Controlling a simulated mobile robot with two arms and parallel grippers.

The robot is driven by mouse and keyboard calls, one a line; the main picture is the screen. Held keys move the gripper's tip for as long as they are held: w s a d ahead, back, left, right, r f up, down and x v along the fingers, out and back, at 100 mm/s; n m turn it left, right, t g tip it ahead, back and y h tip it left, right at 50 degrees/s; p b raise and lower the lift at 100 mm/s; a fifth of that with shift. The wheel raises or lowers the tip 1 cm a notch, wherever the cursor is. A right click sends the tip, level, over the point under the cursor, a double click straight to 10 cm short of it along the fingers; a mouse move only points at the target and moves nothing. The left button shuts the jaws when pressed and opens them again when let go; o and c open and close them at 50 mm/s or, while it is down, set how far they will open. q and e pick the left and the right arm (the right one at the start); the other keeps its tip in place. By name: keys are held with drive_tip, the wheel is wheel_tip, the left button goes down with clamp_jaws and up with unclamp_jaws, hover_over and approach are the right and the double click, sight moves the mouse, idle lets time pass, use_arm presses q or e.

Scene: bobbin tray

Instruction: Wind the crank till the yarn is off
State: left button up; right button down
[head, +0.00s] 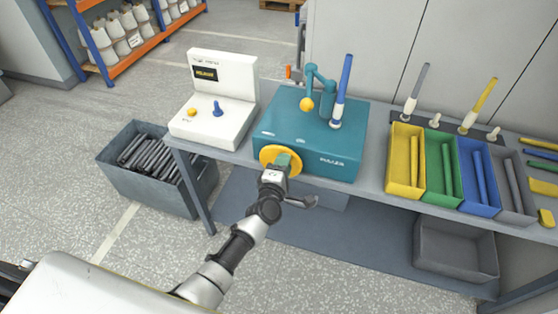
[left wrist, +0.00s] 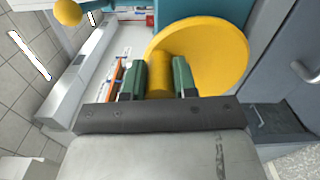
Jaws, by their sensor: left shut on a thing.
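A teal winding machine (head: 297,132) stands on the grey bench. A yellow crank wheel (head: 266,153) is on its front; its disc also shows in the left wrist view (left wrist: 215,55). My left gripper (head: 284,163) is at this wheel. In the left wrist view its green-padded fingers (left wrist: 158,82) are shut on the wheel's yellow knob (left wrist: 158,68). A blue bobbin (head: 345,78) stands upright in a white holder on the machine's top. Beside it is a teal arm (head: 320,78) with a yellow ball (head: 306,104). I cannot make out loose yarn. My right gripper is not in view.
A white console (head: 225,82) with a small display, yellow button and blue lever stands left of the machine. Yellow (head: 400,187), green, blue and grey bins are to the right. A grey crate (head: 150,185) of dark rods is on the floor at left.

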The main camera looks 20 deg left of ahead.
sight(296, 166)
use_arm(q)
drive_tip(key=m, duration=0.1)
drive_tip(key=d+f+m, duration=0.1)
drive_tip(key=m, duration=0.2)
drive_tip(key=shift+s+d+f+m, duration=0.1)
drive_tip(key=shift+d+f+m, duration=0.1)
drive_tip(key=shift+d+m, duration=0.15)
drive_tip(key=m, duration=0.1)
drive_tip(key=f+m, duration=0.1)
drive_tip(key=m, duration=0.1)
drive_tip(key=shift+d+f, duration=0.15)
drive_tip(key=shift+d, duration=0.2)
drive_tip(key=shift+d+f+m, duration=0.1)
drive_tip(key=shift+f+m, duration=0.35)
drive_tip(key=shift+m, duration=0.7)
drive_tip(key=shift+b, duration=0.3)
drive_tip(key=o, duration=0.9)
drive_tip(key=s, duration=1)
drive_tip(key=shift+s+b, duration=0.3)
drive_tip(key=shift+s, duration=0.1)
